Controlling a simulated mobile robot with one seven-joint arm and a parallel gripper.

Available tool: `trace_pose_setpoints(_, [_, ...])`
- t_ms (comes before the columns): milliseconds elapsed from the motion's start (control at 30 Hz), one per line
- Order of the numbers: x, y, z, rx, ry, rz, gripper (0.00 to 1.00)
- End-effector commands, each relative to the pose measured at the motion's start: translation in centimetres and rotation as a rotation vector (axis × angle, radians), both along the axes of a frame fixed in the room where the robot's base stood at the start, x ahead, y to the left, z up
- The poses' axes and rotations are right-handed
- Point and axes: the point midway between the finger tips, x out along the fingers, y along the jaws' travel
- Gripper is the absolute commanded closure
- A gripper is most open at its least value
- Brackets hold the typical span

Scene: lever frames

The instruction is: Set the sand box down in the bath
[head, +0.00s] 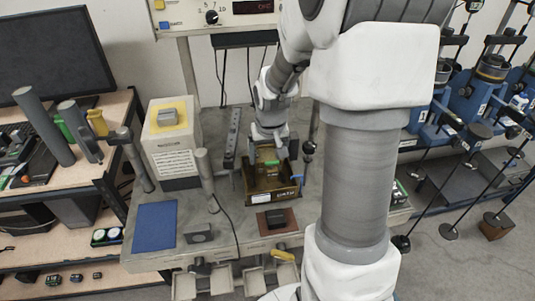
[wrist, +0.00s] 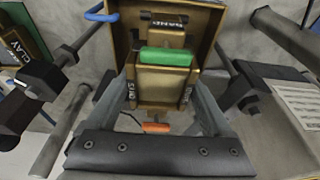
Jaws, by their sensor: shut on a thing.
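The sand box is a small tan-brown box with a green bar on it (head: 266,172), held in my gripper (head: 268,148) over the bath. In the wrist view the sand box (wrist: 163,82) sits between the two grey fingers, with the green bar across it and an orange tab nearer the gripper. The bath is a larger open brown tray with labels on its front (head: 262,197), on the grey bench. Its walls (wrist: 212,28) show around the far part of the sand box in the wrist view. Whether the sand box touches the bath floor cannot be told; the floor is mostly hidden.
A grey upright rod (head: 206,172) and a pale box with a yellow top (head: 172,140) stand left of the bath. A blue mat (head: 154,227) and a brown plate with a dark block (head: 277,221) lie toward the bench front. Blue machines (head: 465,110) stand at right.

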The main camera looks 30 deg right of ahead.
Motion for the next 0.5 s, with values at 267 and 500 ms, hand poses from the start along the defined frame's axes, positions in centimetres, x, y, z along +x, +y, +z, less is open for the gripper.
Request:
trace_pose_setpoints(267, [0.1,0.0,-1.7,-0.001,-0.003,0.000,0.95])
trace_pose_setpoints(500, [0.1,0.0,-3.0,-0.001,-0.003,0.000,0.95])
